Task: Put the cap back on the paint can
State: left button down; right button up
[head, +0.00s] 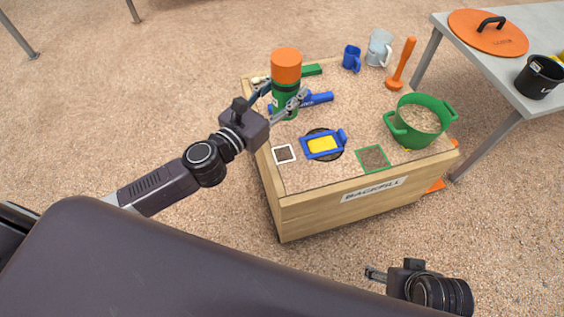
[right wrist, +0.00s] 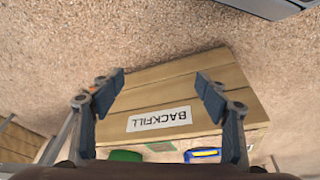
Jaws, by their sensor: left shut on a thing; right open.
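The paint can (head: 284,105) is a green cylinder at the back left of the sand-filled backfill box. The orange cap (head: 286,66) is at its top, in line with the body; I cannot tell whether it is fully seated. My left gripper (head: 280,94) is shut around the green body below the cap, one finger on each side. The can looks upright, and its base is near the sand. My right gripper (head: 375,273) is low at the front right, away from the box. In the right wrist view this gripper (right wrist: 160,78) is open and empty.
The wooden box (head: 345,203) also holds a green pot (head: 416,124), a blue-and-yellow item (head: 322,145), blue tools, a blue mug (head: 352,58), a clear jug (head: 379,47) and an orange tamper (head: 400,66). A grey table (head: 480,62) stands right, with an orange lid (head: 488,36) and black pot (head: 538,78).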

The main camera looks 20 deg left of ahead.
pick_arm(q)
jog(key=shift+w+a+f+y+b, duration=0.15)
jog(key=shift+w+a+f+b, duration=0.15)
jog(key=shift+f, duration=0.2)
jog(key=shift+w+a+f+y+b, duration=0.2)
jog(key=shift+f+b, duration=0.1)
jog(key=shift+f, duration=0.15)
jog(key=shift+w+a+f+n, duration=0.15)
jog(key=shift+a+n, duration=0.05)
jog(key=shift+n, duration=0.1)
pick_arm(e)
jog(key=v, duration=0.3)
jog(key=shift+r, duration=0.2)
